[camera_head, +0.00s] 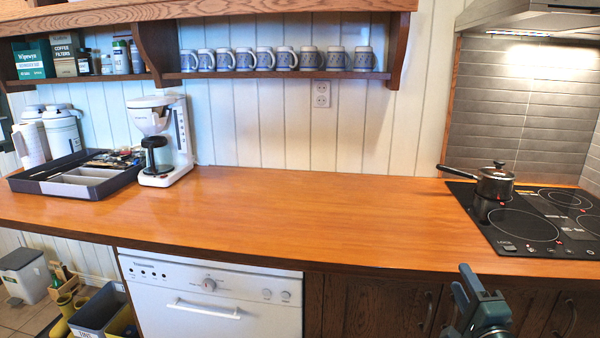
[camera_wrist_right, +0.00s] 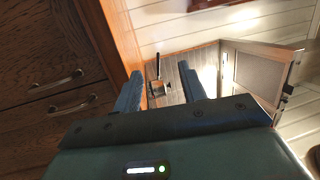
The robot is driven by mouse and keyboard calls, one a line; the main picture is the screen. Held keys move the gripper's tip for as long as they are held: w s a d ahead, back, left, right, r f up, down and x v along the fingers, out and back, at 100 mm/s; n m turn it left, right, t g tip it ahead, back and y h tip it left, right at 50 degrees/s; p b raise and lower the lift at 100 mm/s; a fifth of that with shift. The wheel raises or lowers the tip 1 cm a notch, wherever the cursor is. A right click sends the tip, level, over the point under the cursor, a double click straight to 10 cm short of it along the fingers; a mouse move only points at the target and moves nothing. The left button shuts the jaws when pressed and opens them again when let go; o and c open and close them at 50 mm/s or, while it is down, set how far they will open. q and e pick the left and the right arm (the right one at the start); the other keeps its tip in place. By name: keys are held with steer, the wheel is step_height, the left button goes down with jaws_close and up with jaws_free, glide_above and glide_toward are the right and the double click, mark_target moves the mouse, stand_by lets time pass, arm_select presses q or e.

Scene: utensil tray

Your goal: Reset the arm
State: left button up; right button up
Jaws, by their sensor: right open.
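My right gripper (camera_head: 480,298) is at the bottom right of the head view, in front of the lower cabinets and below the counter's front edge. Its two fingers are apart with nothing between them; they also show in the right wrist view (camera_wrist_right: 162,95). My left gripper is not in view. The utensil tray (camera_head: 90,188) is a dark box with pale compartments at the left end of the counter, holding several dark utensils. The right gripper is far from it.
The wooden counter (camera_head: 300,215) is clear in the middle. A white coffee maker (camera_head: 180,140) stands beside the tray. A pot (camera_head: 495,184) sits on the black cooktop (camera_head: 520,225) at right. Several mugs (camera_head: 264,60) line the shelf. A dishwasher (camera_head: 212,300) is below.

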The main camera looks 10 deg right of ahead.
steer(key=s+a+f+n+g+y+p, duration=0.1)
steer(key=s+a+f+n+y, duration=0.2)
steer(key=a+n, duration=0.3)
steer(key=s+a+f+n+g+y+p, duration=0.1)
steer(key=s+a+f+n+g+y, duration=0.2)
steer(key=a, duration=0.4)
steer(key=s+a+f+n+y+p, duration=0.1)
steer(key=s+a+f+n+y, duration=0.25)
steer(key=a+n, duration=0.3)
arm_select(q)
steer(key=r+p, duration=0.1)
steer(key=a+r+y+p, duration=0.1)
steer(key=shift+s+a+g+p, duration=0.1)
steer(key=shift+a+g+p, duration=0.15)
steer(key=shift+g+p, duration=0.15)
arm_select(e)
steer(key=s+a+f+n+g+h, duration=0.3)
steer(key=s+a+f+n+g, duration=0.2)
steer(key=s, duration=0.6)
step_height(320, 180, down, 3)
steer(key=shift+a+r+n, duration=0.2)
steer(key=shift+a+n, duration=0.15)
steer(key=shift+n, duration=0.7)
steer(key=shift+c, duration=0.5)
